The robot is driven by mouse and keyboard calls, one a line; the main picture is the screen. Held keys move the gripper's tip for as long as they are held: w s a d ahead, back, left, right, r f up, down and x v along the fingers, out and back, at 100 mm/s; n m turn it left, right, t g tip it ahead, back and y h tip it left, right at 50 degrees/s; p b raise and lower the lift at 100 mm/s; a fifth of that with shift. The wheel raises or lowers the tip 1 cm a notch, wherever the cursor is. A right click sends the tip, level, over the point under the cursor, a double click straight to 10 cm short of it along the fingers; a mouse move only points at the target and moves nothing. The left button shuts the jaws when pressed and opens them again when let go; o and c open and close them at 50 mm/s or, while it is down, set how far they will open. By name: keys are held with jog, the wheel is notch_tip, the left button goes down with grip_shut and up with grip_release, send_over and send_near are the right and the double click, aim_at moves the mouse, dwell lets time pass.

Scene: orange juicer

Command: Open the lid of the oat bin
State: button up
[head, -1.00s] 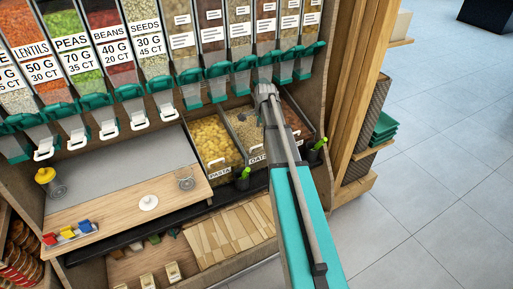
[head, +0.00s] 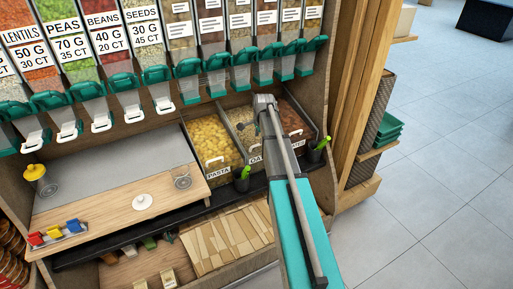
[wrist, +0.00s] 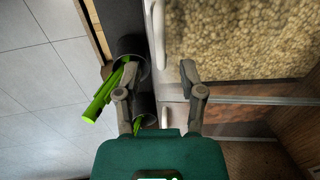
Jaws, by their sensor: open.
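The oat bin (head: 240,115) stands between the pasta bin and a brown-filled bin in the head view, its clear lid down. My arm hides part of its front and label. In the wrist view the beige oats (wrist: 240,40) fill the upper right, with a pale curved handle (wrist: 157,30) along the bin's front edge. My gripper (wrist: 159,72) is open and empty. Its fingertips lie either side of the line of that handle, the right one close to the bin's edge. I cannot tell whether they touch it.
Dark cups with green-handled tools (wrist: 105,95) stand close to my left finger in the wrist view. The pasta bin (head: 212,140) is left of the oats. Dispensers with teal spouts (head: 187,68) hang above. Open floor (head: 440,150) lies to the right.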

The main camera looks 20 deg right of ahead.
aim_at(258, 145)
jog(key=shift+w+f+b, duration=0.2)
jog(key=shift+f+b, duration=0.6)
jog(key=shift+f, duration=0.15)
jog(key=shift+w+f+b, duration=0.2)
jog(key=shift+f+b, duration=0.6)
jog(key=shift+f, duration=0.15)
jog(key=shift+c, duration=0.2)
grip_shut()
